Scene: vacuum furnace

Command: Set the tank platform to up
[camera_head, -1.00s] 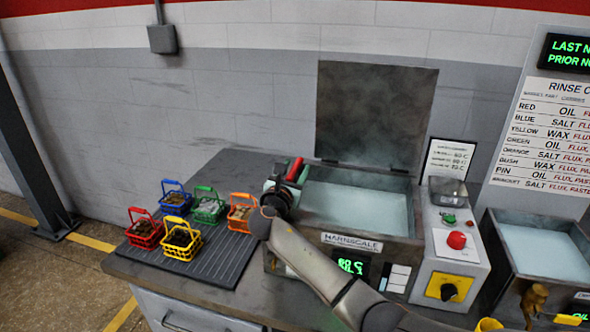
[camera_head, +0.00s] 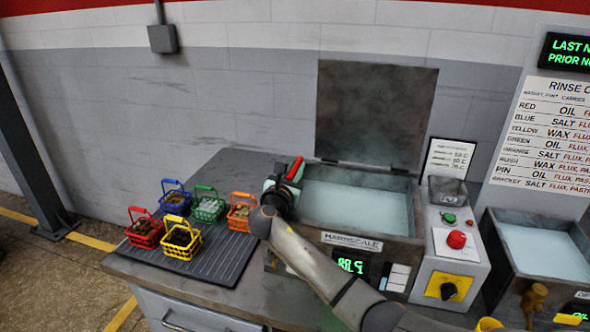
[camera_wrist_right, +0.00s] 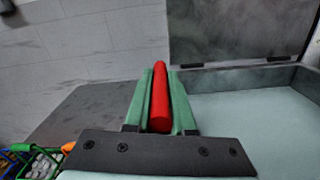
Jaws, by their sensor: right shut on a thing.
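The tank (camera_head: 340,240) labelled "HARNSCALE" holds pale blue liquid (camera_head: 355,208), and its lid (camera_head: 375,115) stands open behind it. A red lever handle (camera_head: 294,168) sticks up at the tank's left end. My right gripper (camera_wrist_right: 160,100) is shut on the red handle, which lies between its two green fingers in the right wrist view (camera_wrist_right: 160,97). My right arm reaches in from the lower right, across the tank's front. The platform itself cannot be made out in the liquid. My left gripper is not in view.
Several coloured baskets, such as the yellow one (camera_head: 182,240), stand on a ribbed dark mat (camera_head: 215,262) left of the tank. A control box (camera_head: 455,250) with a red button and a black knob stands to the right, then a second tank (camera_head: 540,255).

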